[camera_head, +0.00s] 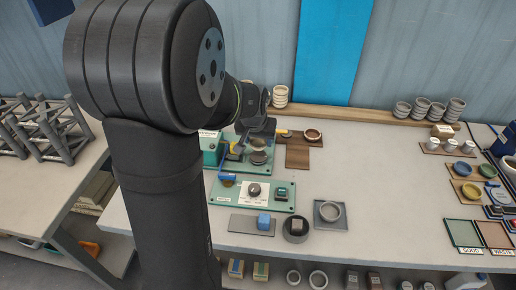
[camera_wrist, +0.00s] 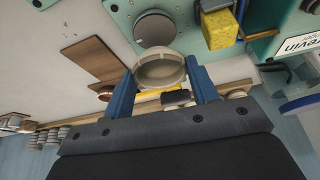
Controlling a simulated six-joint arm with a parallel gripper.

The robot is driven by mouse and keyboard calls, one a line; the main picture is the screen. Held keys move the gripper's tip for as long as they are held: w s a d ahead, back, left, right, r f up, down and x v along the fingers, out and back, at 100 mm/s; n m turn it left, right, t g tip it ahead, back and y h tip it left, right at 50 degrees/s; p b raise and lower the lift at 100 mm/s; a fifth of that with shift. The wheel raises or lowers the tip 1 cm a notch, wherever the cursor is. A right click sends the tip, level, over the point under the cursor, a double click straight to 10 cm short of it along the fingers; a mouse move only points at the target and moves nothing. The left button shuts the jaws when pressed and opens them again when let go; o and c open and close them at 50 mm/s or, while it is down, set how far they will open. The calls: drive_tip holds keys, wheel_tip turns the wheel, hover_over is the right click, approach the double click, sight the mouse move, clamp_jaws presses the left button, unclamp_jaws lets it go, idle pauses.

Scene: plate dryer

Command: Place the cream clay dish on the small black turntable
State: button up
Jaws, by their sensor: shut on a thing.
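The cream clay dish (camera_wrist: 160,72) is between the two blue fingers of my gripper (camera_wrist: 161,66) in the wrist view. The fingers are shut on its opposite sides. In the head view the dish (camera_head: 259,144) is small and partly hidden under my dark gripper (camera_head: 257,130). A dark round disc, which looks like the small turntable (camera_wrist: 155,27), sits on the green base just beyond the dish in the wrist view. In the head view the turntable (camera_head: 259,158) shows just below the dish. The dish appears apart from it; the exact height gap cannot be told.
A yellow block (camera_wrist: 219,31) stands on the green base beside the disc. A brown board (camera_head: 297,157) with a round ring-like dish (camera_head: 312,135) lies to the right. A green control panel (camera_head: 228,196) is in front. The worktop at centre right is clear.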

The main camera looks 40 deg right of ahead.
sight(258, 149)
drive_tip(key=shift+f, duration=1.95)
drive_tip(key=shift+f, duration=0.15)
drive_tip(key=o, duration=1)
drive_tip(key=shift+c, duration=0.2)
drive_tip(key=v, duration=1.2)
